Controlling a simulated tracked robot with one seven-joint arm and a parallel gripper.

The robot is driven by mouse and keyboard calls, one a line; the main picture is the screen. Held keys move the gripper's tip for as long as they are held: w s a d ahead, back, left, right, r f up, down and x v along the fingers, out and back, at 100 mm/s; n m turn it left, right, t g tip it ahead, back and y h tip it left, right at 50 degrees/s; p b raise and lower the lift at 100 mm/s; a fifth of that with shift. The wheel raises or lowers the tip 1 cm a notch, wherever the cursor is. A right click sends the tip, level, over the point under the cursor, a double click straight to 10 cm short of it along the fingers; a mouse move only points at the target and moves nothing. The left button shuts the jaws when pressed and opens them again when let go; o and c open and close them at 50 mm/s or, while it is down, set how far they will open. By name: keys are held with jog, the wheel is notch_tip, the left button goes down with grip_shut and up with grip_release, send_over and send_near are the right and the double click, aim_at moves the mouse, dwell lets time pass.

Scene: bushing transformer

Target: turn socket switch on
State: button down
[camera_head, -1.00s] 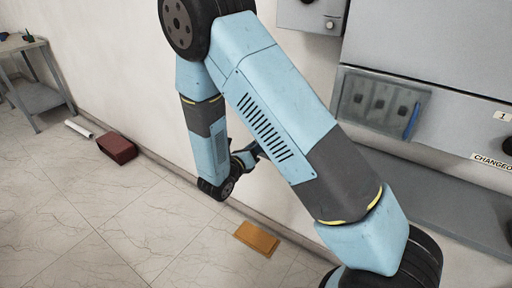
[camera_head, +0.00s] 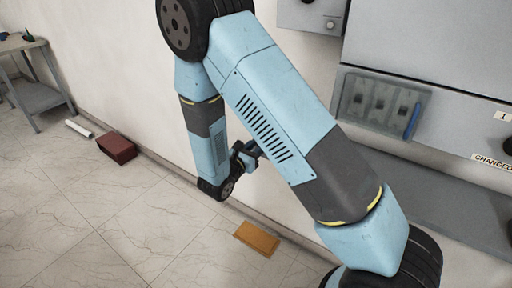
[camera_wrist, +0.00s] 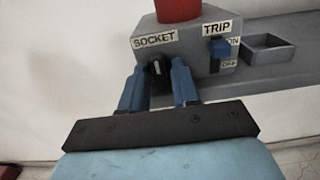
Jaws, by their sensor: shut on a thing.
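The socket switch is a black knob (camera_wrist: 156,68) with a pale mark, on the front of a grey box (camera_wrist: 200,62) below the label "SOCKET". My gripper (camera_wrist: 158,80) has its blue fingers on either side of the knob, shut on it. The mark on the knob looks roughly upright; its exact angle is hard to tell.
A blue "TRIP" switch (camera_wrist: 219,48) with ON and OFF labels is right of the knob. A red part (camera_wrist: 178,10) tops the box. A small grey tray (camera_wrist: 270,46) is at right. A dark red box (camera_head: 117,147) and orange plate (camera_head: 257,238) lie on the floor.

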jog(key=shift+w, duration=0.1)
jog(key=c, duration=1.1)
grip_release()
jog(key=v, duration=1.3)
jog(key=shift+s+a, duration=0.25)
